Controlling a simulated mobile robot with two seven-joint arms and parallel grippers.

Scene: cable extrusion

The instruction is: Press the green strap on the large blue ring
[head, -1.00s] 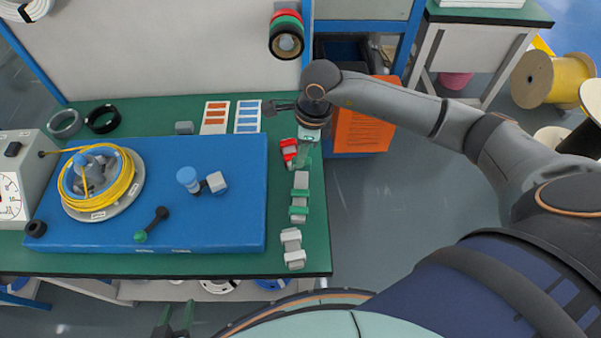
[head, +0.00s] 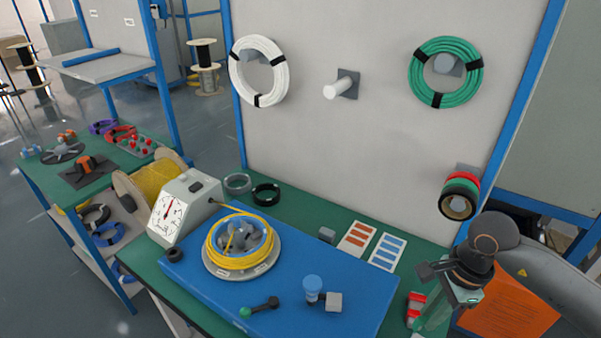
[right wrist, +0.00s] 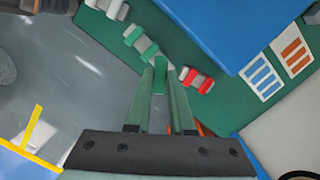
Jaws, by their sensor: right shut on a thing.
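My right gripper (head: 432,318) is at the lower right of the head view, above the right end of the green workbench. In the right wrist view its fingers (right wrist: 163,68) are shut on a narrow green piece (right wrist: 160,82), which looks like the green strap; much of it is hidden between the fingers. A red-and-white holder (right wrist: 199,82) lies just to the right of the fingertips, and a green-and-white holder (right wrist: 140,38) lies beyond them. A blue coil (head: 106,233) lies on the lower shelf of the left table; I cannot tell whether it is the large blue ring. My left gripper is out of view.
A blue board (head: 340,320) carries a yellow coil (head: 240,262) on a round holder. A gauge box (head: 183,208) stands at its left. White (head: 258,72) and green (head: 446,72) coils hang on the back panel, either side of an empty peg (head: 341,87). Open floor lies left.

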